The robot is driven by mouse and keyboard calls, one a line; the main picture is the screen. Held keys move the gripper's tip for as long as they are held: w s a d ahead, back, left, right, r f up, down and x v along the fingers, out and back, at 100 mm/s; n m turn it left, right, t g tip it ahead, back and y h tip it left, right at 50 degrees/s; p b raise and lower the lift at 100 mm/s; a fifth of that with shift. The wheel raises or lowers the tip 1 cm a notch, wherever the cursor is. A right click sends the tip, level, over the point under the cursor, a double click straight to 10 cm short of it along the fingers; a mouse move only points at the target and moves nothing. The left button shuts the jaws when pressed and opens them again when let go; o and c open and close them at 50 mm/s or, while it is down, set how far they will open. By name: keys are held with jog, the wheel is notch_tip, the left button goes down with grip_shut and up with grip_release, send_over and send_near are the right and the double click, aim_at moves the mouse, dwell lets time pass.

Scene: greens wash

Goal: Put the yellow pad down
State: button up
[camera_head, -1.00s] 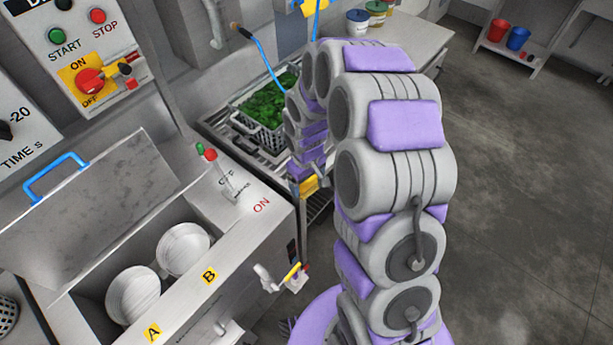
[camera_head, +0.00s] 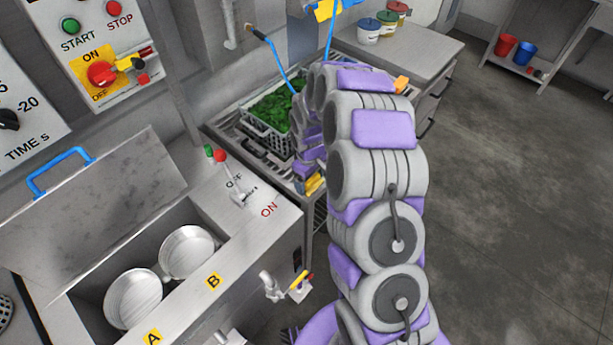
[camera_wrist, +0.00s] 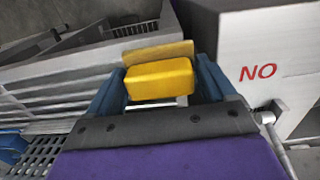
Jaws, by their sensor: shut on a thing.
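My gripper (camera_wrist: 160,85) is shut on the yellow pad (camera_wrist: 160,78), which sits between its two blue-grey fingers in the wrist view. The pad looks like a small yellow block with a duller tan part along its far edge. In the head view the yellow pad (camera_head: 313,185) shows low at the end of my arm, beside the right end of the sink unit's top and at the near edge of the slatted metal rack (camera_head: 228,128). I cannot tell whether the pad touches a surface below. My arm hides part of that area.
A crate of greens (camera_head: 270,118) stands on the rack behind my gripper. The sink unit (camera_head: 265,188) with an open lid and two round baskets is at left. A lever (camera_head: 225,170) stands near its ON mark. A table (camera_head: 410,50) with several tubs is behind.

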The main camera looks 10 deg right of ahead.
jog(key=w, duration=0.3)
jog(key=shift+w+d+f+b, duration=0.25)
jog(key=shift+d+b, duration=0.05)
jog(key=shift+w+d, duration=0.3)
jog(key=shift+w, duration=0.15)
jog(key=f, duration=0.2)
jog(key=a+f+b, duration=0.1)
jog(key=shift+f, duration=0.35)
jog(key=shift+d, duration=0.25)
jog(key=o, duration=1)
jog(key=shift+r, duration=0.1)
jog(key=shift+a, duration=0.15)
